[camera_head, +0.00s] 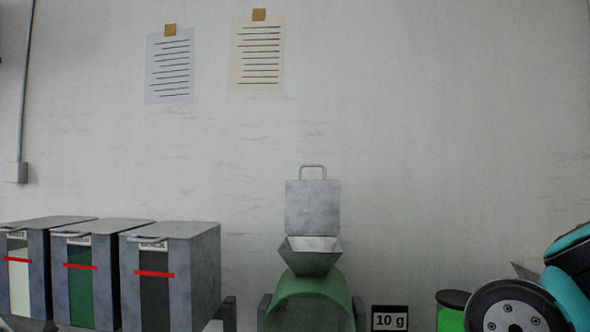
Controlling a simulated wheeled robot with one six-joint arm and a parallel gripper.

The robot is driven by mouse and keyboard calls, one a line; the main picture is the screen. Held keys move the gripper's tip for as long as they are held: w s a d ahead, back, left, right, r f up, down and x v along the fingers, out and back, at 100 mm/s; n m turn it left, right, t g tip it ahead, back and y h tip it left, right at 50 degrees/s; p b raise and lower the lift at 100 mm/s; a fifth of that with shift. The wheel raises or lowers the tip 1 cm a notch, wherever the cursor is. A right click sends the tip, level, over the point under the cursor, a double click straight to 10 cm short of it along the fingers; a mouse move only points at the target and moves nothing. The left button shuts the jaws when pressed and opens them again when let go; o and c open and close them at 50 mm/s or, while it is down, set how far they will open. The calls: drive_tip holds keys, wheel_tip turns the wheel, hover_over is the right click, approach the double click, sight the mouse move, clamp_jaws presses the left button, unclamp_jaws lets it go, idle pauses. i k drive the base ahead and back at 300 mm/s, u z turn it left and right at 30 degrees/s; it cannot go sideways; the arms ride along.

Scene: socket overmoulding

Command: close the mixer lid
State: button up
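The mixer (310,300) is a green rounded drum at the bottom centre of the head view, cut off by the lower edge. The mixer lid (312,208) is a flat grey plate with a loop handle (312,168). It stands upright at the back of the hopper, so the hopper mouth is open. My arm shows at the lower right as teal and black parts with a round grey disc. My gripper's fingers are not visible.
Three grey bins (182,275) with front windows and red bands stand at the left. Two paper sheets hang on the wall. The space above the hopper is clear.

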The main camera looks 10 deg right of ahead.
sight(312, 206)
drive_tip(key=u, duration=0.5)
drive_tip(key=k, duration=0.65)
drive_tip(key=u, duration=0.65)
drive_tip(key=i, duration=0.9)
drive_tip(key=z, duration=0.6)
drive_tip(key=i, duration=1)
drive_tip(key=z, duration=0.5)
